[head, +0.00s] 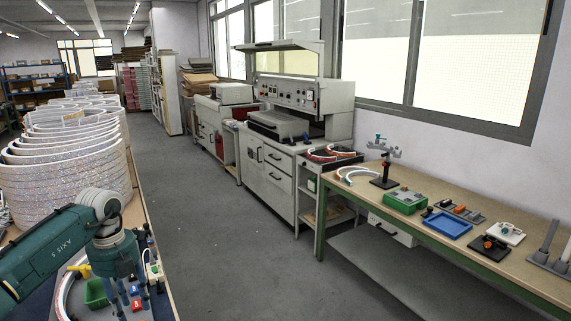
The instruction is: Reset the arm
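My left arm (50,252) is teal and comes in from the lower left, with its elbow bent and its hand pointing down. My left gripper (127,293) hangs over the near end of the left bench. Its fingers look spread apart, with small red and blue items on the bench showing around and between them. I see nothing held in it. My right arm and gripper are not in view.
Large glittery white rings (68,160) stand stacked on the left bench. A green bin (96,294) is near my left gripper. A wooden workbench (420,186) at right holds a blue tray (448,226) and a green box (405,202). The grey aisle floor (215,220) is clear.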

